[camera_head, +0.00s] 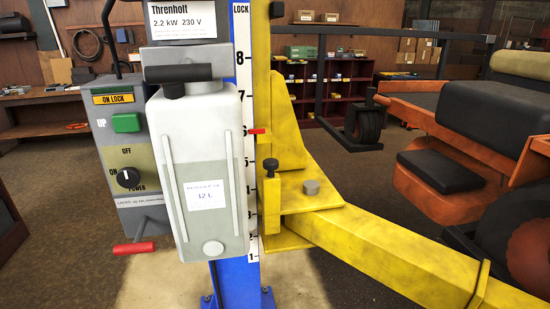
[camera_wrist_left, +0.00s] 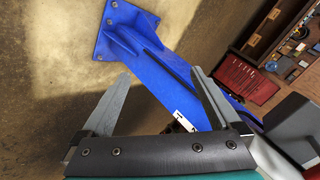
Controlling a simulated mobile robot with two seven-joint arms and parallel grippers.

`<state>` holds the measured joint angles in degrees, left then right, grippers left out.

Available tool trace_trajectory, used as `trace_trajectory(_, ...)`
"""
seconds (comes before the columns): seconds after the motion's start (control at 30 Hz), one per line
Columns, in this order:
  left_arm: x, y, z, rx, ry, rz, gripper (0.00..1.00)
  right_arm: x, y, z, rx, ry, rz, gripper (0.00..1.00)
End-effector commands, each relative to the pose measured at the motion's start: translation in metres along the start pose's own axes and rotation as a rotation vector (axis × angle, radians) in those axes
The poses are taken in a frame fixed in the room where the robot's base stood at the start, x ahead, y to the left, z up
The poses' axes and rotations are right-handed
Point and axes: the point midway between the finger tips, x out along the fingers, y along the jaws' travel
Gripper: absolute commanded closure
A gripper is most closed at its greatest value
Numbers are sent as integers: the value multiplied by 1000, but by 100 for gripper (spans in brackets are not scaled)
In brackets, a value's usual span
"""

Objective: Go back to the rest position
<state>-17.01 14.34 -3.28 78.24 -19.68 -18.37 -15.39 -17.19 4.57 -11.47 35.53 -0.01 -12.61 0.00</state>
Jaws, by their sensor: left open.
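My left gripper (camera_wrist_left: 161,72) shows in the left wrist view, its two fingers wide apart with nothing between them. Beyond the fingers is the blue lift column (camera_wrist_left: 150,65) with its bolted foot; I cannot tell how far it is from the fingertips. In the head view the column (camera_head: 228,285) stands upright behind a pale tank (camera_head: 205,165) and a grey control box (camera_head: 125,155). Neither gripper shows in the head view.
A yellow lift arm (camera_head: 390,250) reaches out to the lower right. An orange mower (camera_head: 450,125) with black seats stands on the right.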

Motion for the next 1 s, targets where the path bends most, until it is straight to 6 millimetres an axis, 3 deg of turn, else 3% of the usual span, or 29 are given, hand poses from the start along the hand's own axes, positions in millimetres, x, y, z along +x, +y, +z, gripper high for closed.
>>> trace_trajectory(0.03, 10, 41, 22, -53, -40, 65, 3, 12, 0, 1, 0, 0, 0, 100)
trace_trajectory(0.17, 13, 130, 68, -189, -142, 207, 3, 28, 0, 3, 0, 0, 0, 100)
trace_trajectory(0.3, 0, 224, 116, -333, -273, 343, 3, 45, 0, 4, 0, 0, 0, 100)
trace_trajectory(0.4, -17, 279, 145, -420, -367, 417, 3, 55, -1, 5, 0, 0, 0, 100)
trace_trajectory(0.5, -34, 319, 166, -483, -444, 467, 3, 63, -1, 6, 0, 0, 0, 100)
trace_trajectory(0.6, -48, 342, 178, -523, -496, 495, 3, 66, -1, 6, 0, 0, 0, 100)
trace_trajectory(0.7, -55, 352, 184, -541, -520, 508, 3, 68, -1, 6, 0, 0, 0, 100)
trace_trajectory(1.0, -55, 353, 184, -543, -523, 509, 3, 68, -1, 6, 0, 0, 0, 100)
